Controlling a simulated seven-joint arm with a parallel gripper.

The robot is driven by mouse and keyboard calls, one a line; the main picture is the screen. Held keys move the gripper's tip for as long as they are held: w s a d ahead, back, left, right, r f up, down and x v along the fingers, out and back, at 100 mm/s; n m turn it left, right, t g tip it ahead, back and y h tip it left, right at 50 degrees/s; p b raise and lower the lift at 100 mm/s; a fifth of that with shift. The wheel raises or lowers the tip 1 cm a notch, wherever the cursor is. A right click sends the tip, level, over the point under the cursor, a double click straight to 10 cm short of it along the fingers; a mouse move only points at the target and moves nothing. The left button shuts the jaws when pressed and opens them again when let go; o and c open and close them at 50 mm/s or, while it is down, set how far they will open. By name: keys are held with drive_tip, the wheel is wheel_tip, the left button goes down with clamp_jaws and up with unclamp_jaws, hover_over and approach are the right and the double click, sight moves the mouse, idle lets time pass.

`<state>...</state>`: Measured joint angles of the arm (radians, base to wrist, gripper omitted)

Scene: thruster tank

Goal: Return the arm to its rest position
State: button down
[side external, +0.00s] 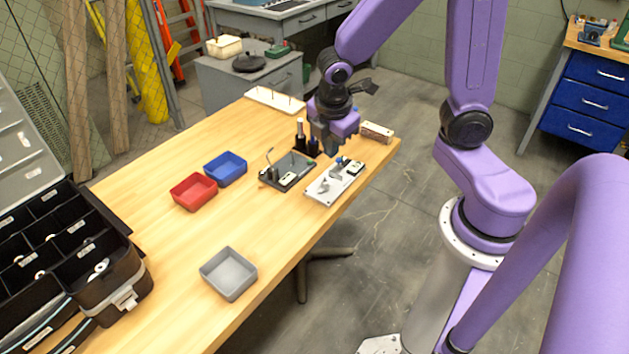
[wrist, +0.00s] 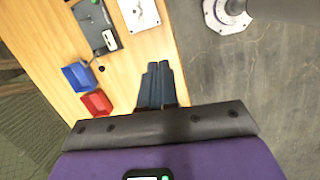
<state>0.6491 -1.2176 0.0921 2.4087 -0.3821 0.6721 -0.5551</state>
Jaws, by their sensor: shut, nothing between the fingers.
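My purple arm reaches in from the right in the side external view.
A red tray (side external: 194,192), a blue tray (side external: 226,169) and a grey tray (side external: 229,274) stand on the table (side external: 165,245). A black compartment case (side external: 115,290) is at the left. A white pegged board (side external: 274,101) and a small block (side external: 377,132) are at the far end.

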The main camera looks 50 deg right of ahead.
drive_tip(key=s+a+r+m+y, duration=0.1)
drive_tip(key=s+a+r+m, duration=0.1)
drive_tip(key=s, duration=0.6)
drive_tip(key=s+a+r+m+g+y, duration=0.1)
drive_tip(key=s+a+r, duration=0.1)
drive_tip(key=s, duration=0.6)
drive_tip(key=shift+s+a+r+m+y, duration=0.3)
drive_tip(key=shift+s+r+m, duration=0.1)
drive_tip(key=shift+r, duration=0.45)
